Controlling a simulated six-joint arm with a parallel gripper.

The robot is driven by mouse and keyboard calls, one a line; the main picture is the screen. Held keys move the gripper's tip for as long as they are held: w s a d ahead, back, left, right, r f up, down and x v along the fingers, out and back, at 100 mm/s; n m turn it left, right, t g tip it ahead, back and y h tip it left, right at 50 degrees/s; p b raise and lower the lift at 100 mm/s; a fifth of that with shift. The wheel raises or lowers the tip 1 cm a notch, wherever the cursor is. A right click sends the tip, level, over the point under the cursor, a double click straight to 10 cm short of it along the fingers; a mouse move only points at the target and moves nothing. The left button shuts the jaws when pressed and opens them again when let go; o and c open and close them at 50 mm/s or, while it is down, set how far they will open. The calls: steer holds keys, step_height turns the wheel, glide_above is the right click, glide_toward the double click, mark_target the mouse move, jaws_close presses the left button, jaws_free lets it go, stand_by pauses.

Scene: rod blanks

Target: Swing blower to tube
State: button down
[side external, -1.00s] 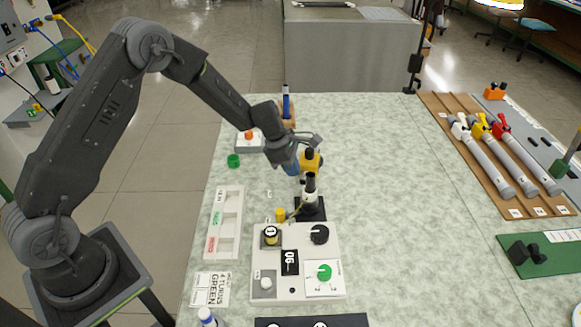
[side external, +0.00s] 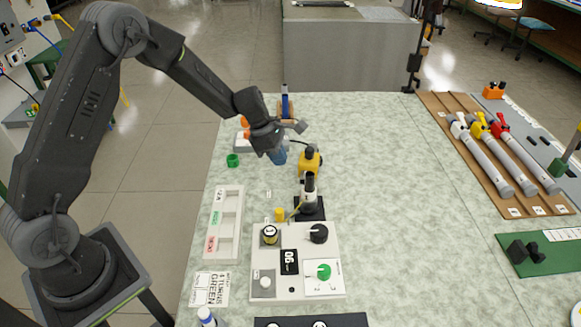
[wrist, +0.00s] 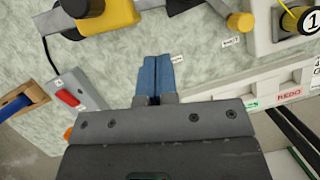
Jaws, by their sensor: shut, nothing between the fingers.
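The yellow and black unit (side external: 310,162), which looks like the blower, stands on the table behind the control panel. It also shows at the top of the wrist view (wrist: 112,16). A dark upright tube (side external: 309,183) with a pale lower part stands on a black base just in front of it. My gripper (side external: 280,157) is shut and empty, its blue fingers pointing down to the left of the yellow unit and apart from it. In the wrist view the blue fingers (wrist: 156,62) lie side by side over bare table.
The control panel (side external: 325,285) with knobs and a 06 display is in front. A white tray (side external: 238,225) lies to its left, and a green ring (side external: 233,160) sits behind that tray. A wooden rack (side external: 480,160) with several rods is at the right. The middle right table is clear.

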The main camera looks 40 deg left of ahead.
mark_target(301, 177)
steer(key=s+a+r, duration=0.3)
steer(key=r, duration=0.2)
steer(key=w+d+f, duration=0.1)
steer(key=d+f, duration=0.1)
steer(key=f, duration=0.1)
steer(key=w+d+f, duration=0.1)
steer(key=f, duration=0.2)
steer(key=w+d+f, duration=0.1)
steer(key=d+f, duration=0.1)
steer(key=f, duration=0.1)
steer(key=shift+w+d, duration=0.6)
steer(key=shift+d, duration=0.2)
steer(key=shift+w+d, duration=0.4)
steer(key=shift+d, duration=0.35)
